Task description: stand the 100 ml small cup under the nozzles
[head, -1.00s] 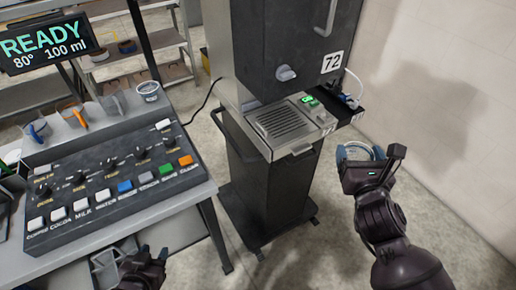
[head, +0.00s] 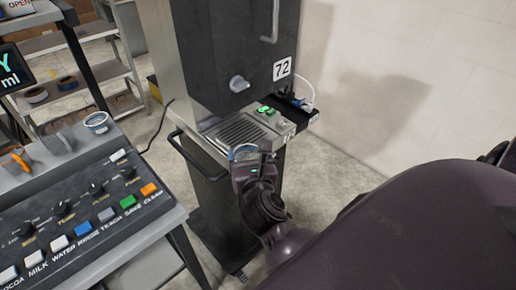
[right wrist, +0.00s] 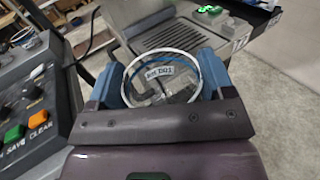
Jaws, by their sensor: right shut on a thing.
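My right gripper (head: 245,154) is shut on a clear round cup (head: 243,148) in the head view. The cup's pale rim faces up in the right wrist view (right wrist: 163,54), between the blue fingers of the right gripper (right wrist: 163,80); a small label shows inside the ring, too blurred to read surely. The cup is in front of the dispenser's slotted steel drip tray (head: 236,134), which also shows in the right wrist view (right wrist: 150,10). Whether the cup overlaps the tray is unclear. The nozzles are hidden by the dark dispenser cabinet (head: 215,50). My left gripper is out of view.
A button console (head: 70,215) stands at the left, with another small labelled cup (head: 97,122) at its back edge. A black side shelf (head: 300,104) with cables is right of the tray. A shelf rack (head: 75,70) stands behind. Floor right of the dispenser is clear.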

